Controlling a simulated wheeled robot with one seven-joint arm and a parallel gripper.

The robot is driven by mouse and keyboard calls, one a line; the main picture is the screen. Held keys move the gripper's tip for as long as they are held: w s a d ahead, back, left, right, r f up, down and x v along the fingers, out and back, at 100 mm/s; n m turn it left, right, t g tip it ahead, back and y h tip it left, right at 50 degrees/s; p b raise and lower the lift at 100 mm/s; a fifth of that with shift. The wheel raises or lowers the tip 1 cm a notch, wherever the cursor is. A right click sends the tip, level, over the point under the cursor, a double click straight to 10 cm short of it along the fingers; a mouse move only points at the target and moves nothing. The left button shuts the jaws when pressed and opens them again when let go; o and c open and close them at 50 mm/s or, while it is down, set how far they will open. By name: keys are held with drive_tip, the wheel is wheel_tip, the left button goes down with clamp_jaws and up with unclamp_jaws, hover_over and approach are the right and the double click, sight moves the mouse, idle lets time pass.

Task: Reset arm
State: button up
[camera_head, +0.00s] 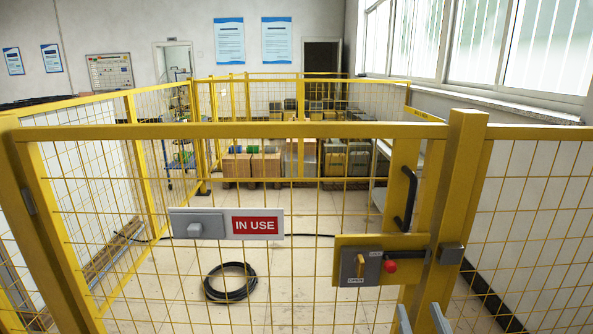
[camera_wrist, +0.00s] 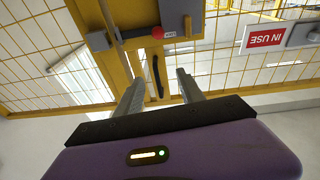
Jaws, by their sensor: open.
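My gripper (camera_wrist: 160,95) is open and empty in the wrist view, its two grey fingers apart in front of the yellow fence gate. In the head view the tips of my gripper (camera_head: 423,318) show at the bottom edge, below the lock box. The lock box (camera_head: 373,268) on the gate has a yellow handle, a red knob (camera_head: 390,266) and a label reading OPEN. The red knob also shows in the wrist view (camera_wrist: 158,32), above my fingers. The rest of my arm is hidden in the head view.
A yellow mesh fence and gate (camera_head: 240,131) stand across the front. An IN USE sign (camera_head: 255,225) hangs on it. Behind it a black cable coil (camera_head: 230,282) lies on the floor, and boxes (camera_head: 251,164) stand farther back. A black door handle (camera_head: 408,197) is by the right post.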

drive_tip(key=s+a+f+g+p, duration=0.1)
drive_tip(key=s+f, duration=0.3)
drive_tip(key=s, duration=1.5)
drive_tip(key=s+a+f+g, duration=0.1)
drive_tip(key=s+f+g, duration=0.2)
drive_tip(key=s, duration=1.5)
drive_tip(key=shift+s+f+g+y+p, duration=0.35)
drive_tip(key=shift+g+y, duration=0.05)
drive_tip(key=shift+g, duration=0.3)
drive_tip(key=shift+c, duration=1)
